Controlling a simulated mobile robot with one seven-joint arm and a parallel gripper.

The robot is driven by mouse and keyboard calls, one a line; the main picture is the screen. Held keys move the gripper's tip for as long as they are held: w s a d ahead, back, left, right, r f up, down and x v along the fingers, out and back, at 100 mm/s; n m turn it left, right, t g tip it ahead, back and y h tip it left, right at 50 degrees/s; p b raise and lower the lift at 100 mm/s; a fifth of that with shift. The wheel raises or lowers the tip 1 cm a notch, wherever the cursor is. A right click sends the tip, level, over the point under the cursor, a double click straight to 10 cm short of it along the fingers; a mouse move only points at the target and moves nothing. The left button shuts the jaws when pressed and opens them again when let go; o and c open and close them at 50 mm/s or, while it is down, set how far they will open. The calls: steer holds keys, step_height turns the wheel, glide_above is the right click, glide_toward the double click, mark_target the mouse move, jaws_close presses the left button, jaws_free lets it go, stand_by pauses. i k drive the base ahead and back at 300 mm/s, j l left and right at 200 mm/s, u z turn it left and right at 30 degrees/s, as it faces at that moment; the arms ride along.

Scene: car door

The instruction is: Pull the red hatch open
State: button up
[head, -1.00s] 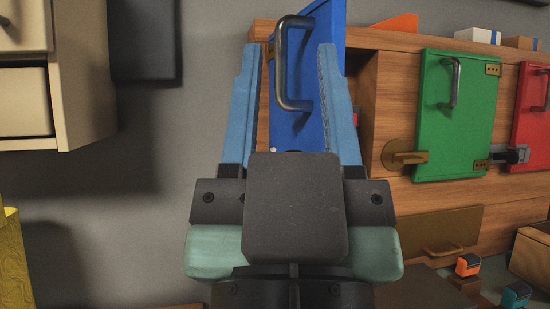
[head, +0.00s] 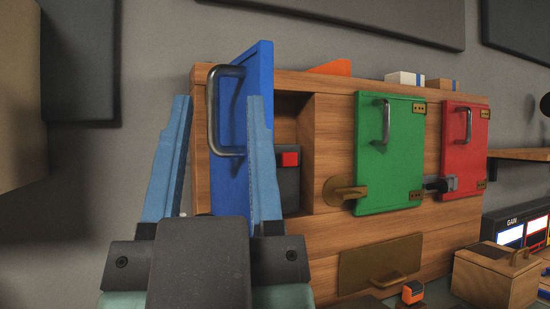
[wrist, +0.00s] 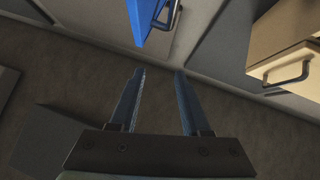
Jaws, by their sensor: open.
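The red hatch (head: 462,152) is at the right of the wooden cabinet in the head view. It looks closed, with an upright grey metal handle (head: 469,125) near its upper left. A grey latch block (head: 443,184) sits at its lower left edge, by the green hatch. My gripper (head: 218,98) is open and far left of the red hatch, in front of the blue hatch (head: 262,100). The wrist view also shows my gripper (wrist: 159,72) with nothing between its fingers. The red hatch is not in the wrist view.
The blue hatch stands swung open, its handle (head: 213,110) overlapping the gap between my fingers in the head view. The green hatch (head: 400,155) looks closed, with a brass latch (head: 343,192) at its left. A wooden box (head: 495,280) stands below right.

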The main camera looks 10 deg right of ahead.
mark_target(464, 141)
steer(key=i+l, duration=0.1)
steer(key=l, duration=0.4)
steer(key=i+l+u, duration=0.1)
steer(key=l, duration=0.4)
steer(key=i+l, duration=0.15)
steer(key=l, duration=0.4)
steer(key=i+l+u, duration=0.15)
steer(key=i+l, duration=0.45)
steer(key=l, duration=0.1)
